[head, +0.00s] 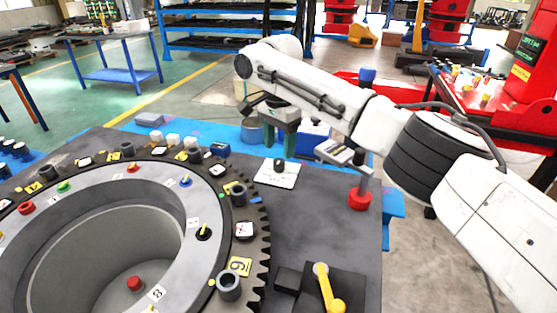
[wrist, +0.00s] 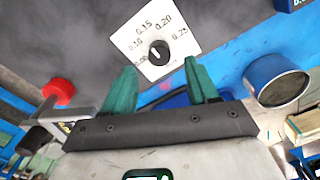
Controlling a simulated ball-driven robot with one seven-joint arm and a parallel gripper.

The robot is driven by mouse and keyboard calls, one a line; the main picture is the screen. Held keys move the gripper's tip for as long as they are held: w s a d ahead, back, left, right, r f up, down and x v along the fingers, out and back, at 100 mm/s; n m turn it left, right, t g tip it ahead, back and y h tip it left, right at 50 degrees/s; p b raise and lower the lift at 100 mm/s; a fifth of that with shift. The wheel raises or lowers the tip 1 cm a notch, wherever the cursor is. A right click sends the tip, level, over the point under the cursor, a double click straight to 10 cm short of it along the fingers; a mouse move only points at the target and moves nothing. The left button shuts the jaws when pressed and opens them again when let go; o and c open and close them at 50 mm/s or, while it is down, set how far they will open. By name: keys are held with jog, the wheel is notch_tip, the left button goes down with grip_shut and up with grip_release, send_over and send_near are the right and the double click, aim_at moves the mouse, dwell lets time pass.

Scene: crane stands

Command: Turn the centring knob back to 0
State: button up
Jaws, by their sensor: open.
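The centring knob (wrist: 159,53) is a small black round knob on a white dial plate (wrist: 185,43) with printed numbers. I read 0.10, 0.15, 0.20 and 0.25 around it; the lowest mark at the left is hard to read. A pale line shows on the knob, but I cannot tell exactly which number it points to. In the head view the knob (head: 279,166) stands upright on its plate (head: 263,178). My gripper (wrist: 161,82) has two green fingers, spread and empty, with the knob beyond the gap between their tips. In the head view my gripper (head: 280,138) hangs just behind the knob.
A large toothed ring (head: 262,235) with several posts and coloured knobs fills the left of the dark table. A red knob (head: 359,200) stands to the right, a yellow lever (head: 326,285) at the front. A blue cylinder (wrist: 277,80) is near my right finger.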

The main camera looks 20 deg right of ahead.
aim_at(279, 161)
jog(key=shift+f, duration=2.6)
jog(key=shift+c, duration=0.3)
jog(key=c, duration=1)
